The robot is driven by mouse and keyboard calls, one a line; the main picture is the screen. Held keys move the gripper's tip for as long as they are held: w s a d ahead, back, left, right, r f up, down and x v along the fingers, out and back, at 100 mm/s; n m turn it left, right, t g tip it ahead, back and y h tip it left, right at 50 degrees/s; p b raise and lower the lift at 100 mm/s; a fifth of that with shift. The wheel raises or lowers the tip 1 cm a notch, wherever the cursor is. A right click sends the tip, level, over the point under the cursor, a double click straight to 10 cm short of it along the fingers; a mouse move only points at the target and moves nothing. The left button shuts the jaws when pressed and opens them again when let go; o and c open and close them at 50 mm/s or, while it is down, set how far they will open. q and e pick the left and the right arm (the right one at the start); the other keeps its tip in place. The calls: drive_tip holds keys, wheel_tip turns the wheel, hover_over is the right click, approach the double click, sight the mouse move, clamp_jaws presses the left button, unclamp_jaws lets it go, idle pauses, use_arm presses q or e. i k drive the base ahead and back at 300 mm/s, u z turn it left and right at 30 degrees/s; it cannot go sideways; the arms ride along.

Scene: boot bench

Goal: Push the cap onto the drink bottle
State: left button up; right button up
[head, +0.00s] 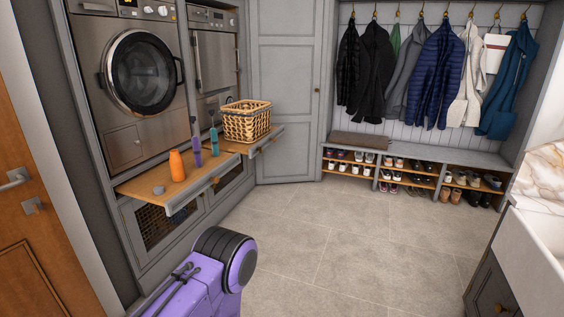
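An orange bottle (177,166) stands upright on the wooden pull-out shelf (140,187) below the front-loading machine. Its top looks narrower than its body, and no separate cap can be made out on it. A small grey round piece (158,190), which looks like the cap, lies on the same shelf to the left of the bottle and nearer its front edge, apart from it. Neither of my grippers is in view.
A purple item (197,153) and a teal item (213,141) stand right of the bottle. A wicker basket (247,122) sits on the farther pull-out shelf. The tiled floor (330,235) is clear. A shoe bench (415,158) and a white sink (535,240) are at the right.

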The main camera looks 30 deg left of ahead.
sight(175, 161)
drive_tip(key=u, duration=0.85)
drive_tip(key=i, duration=1.25)
drive_tip(key=u, duration=1.45)
drive_tip(key=i, duration=0.6)
drive_tip(key=u, duration=0.2)
